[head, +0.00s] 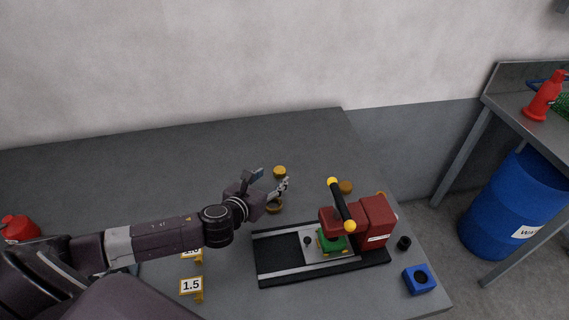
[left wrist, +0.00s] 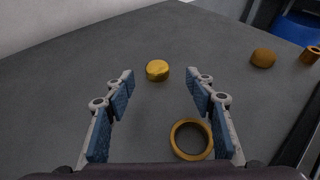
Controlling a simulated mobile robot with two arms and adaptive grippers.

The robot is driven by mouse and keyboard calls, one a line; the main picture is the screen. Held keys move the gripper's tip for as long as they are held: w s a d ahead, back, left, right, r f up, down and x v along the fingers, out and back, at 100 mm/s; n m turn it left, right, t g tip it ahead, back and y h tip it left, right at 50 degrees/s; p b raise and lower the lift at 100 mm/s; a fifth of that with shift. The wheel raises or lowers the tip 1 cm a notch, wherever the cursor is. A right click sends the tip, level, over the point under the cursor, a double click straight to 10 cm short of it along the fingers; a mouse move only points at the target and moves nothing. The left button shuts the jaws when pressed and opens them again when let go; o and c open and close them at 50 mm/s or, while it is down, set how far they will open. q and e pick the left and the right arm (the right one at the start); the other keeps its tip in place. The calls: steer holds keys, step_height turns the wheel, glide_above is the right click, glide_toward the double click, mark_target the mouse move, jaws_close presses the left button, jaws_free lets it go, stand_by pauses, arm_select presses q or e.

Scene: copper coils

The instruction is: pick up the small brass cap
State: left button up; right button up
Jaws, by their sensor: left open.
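The small brass cap (head: 280,171) is a short, round, shiny yellow piece lying on the grey table. It also shows in the left wrist view (left wrist: 157,70), just beyond and between the fingertips. My left gripper (head: 272,181) is open and empty, with its two blue-padded fingers spread to either side in the left wrist view (left wrist: 160,82). The cap is apart from both fingers. My right gripper is not in view.
A copper-coloured ring (left wrist: 191,140) lies below the left gripper. A rounded copper piece (left wrist: 263,58) and a short copper tube (left wrist: 310,55) lie to the right. A red machine (head: 375,222) on a black base stands near the front. The table behind the cap is clear.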

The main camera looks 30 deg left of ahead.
mark_target(279, 170)
arm_select(q)
steer(key=shift+a+p+x, duration=0.2)
steer(key=shift+p+x, duration=0.25)
steer(key=shift+x, duration=2.65)
steer(key=shift+r, duration=0.1)
steer(key=c, duration=1.2)
